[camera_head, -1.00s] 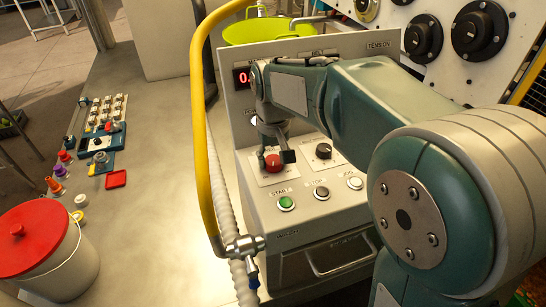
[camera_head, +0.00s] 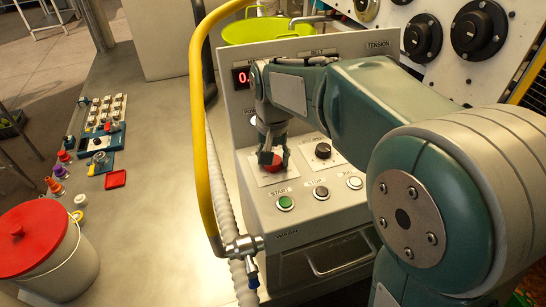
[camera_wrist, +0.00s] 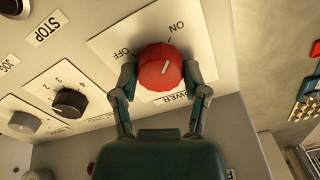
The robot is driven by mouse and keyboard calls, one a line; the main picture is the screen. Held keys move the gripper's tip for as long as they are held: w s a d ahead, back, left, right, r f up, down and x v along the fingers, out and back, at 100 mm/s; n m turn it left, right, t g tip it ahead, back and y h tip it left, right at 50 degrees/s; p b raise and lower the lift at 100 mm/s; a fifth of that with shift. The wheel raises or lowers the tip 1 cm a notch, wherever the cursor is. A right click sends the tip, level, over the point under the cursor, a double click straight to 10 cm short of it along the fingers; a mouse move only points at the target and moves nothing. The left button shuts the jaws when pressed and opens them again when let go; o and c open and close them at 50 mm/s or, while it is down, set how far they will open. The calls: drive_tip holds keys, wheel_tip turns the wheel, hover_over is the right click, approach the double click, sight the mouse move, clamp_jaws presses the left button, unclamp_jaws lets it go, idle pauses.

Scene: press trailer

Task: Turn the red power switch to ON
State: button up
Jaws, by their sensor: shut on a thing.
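The red power switch (camera_wrist: 160,67) is a round ribbed knob on a white plate (camera_wrist: 108,42) marked OFF, ON and POWER.
A black selector knob (camera_head: 323,150) sits to the right of the switch. The green START button (camera_head: 286,203) and the STOP (camera_head: 321,192) and JOG (camera_head: 355,183) buttons lie in front. A yellow hose (camera_head: 197,130) runs along the panel's left side.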

drive_tip(key=shift+f, duration=0.15)
drive_tip(key=o, duration=1.1)
drive_tip(key=shift+o, duration=0.2)
drive_tip(key=shift+a, duration=0.1)
wheel_tip(320, 180, up, 12)
drive_tip(key=shift+a, duration=0.1)
